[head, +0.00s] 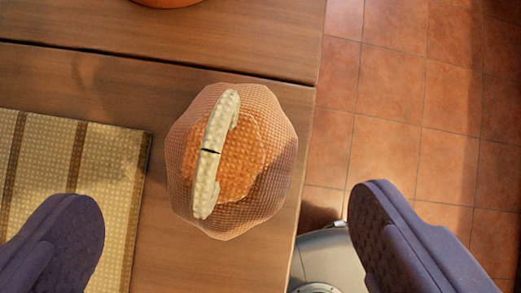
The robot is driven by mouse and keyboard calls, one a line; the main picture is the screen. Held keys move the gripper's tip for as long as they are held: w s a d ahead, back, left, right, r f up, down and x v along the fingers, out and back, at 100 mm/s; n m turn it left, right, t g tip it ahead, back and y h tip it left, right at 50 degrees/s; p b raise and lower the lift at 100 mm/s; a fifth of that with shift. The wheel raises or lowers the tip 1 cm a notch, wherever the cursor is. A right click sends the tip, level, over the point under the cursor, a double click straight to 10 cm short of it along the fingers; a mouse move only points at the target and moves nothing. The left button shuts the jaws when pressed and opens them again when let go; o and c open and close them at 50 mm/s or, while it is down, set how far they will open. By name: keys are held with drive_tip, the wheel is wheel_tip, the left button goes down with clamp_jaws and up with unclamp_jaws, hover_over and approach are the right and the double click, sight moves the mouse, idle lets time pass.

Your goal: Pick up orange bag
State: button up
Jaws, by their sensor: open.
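The orange bag (250,195) is a rounded mesh bag with a pale cream handle (208,165) across its top. It sits on the wooden surface (205,265) close to the right edge. My gripper (222,222) is open, with one dark purple finger at the lower left and the other at the lower right. The bag appears between and ahead of the fingertips in the picture. Neither finger appears to touch it. The bag's underside is hidden.
A woven striped mat (95,165) lies left of the bag. Part of an orange-brown object (168,3) shows at the top edge. The wooden surface ends right of the bag, above a tiled floor (400,110). A grey rounded object (325,262) shows at the bottom, partly hidden.

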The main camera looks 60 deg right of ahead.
sight(228, 212)
drive_tip(key=b+x, duration=0.2)
drive_tip(key=x, duration=0.2)
drive_tip(key=shift+w+d+f, duration=0.1)
drive_tip(key=shift+w+f, duration=0.15)
drive_tip(key=shift+r, duration=0.15)
drive_tip(key=c, duration=1.4)
drive_tip(key=shift+o, duration=0.2)
